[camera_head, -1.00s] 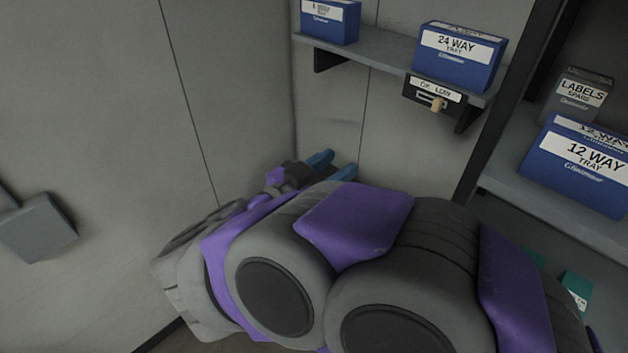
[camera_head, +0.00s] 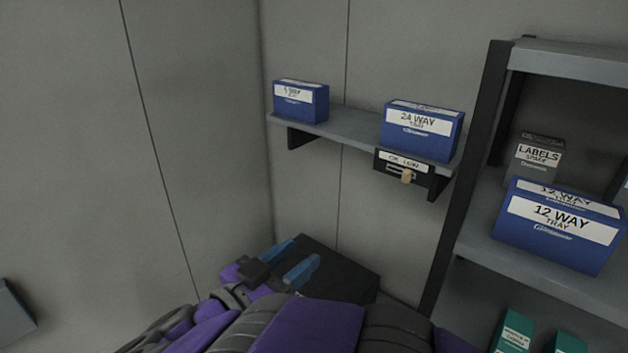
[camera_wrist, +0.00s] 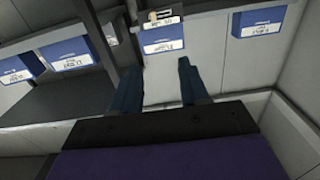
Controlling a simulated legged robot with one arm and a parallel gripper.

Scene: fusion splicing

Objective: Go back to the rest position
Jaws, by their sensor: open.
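My gripper (camera_head: 290,261) shows low in the head view, its two blue fingers spread apart with nothing between them. In the wrist view my gripper (camera_wrist: 157,88) also shows open and empty, with the fingers pointing toward the wall and shelf area. My purple and grey arm fills the bottom of the head view. The gripper is below the small wall shelf and touches nothing that I can see.
A wall shelf (camera_head: 350,127) holds two blue boxes, one the 24 way tray box (camera_head: 421,130). A small dark latch box (camera_head: 404,175) hangs under it. A rack (camera_head: 530,255) at right holds the 12 way tray box (camera_head: 558,226) and labels box (camera_head: 535,160). A dark box (camera_head: 335,268) sits behind the gripper.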

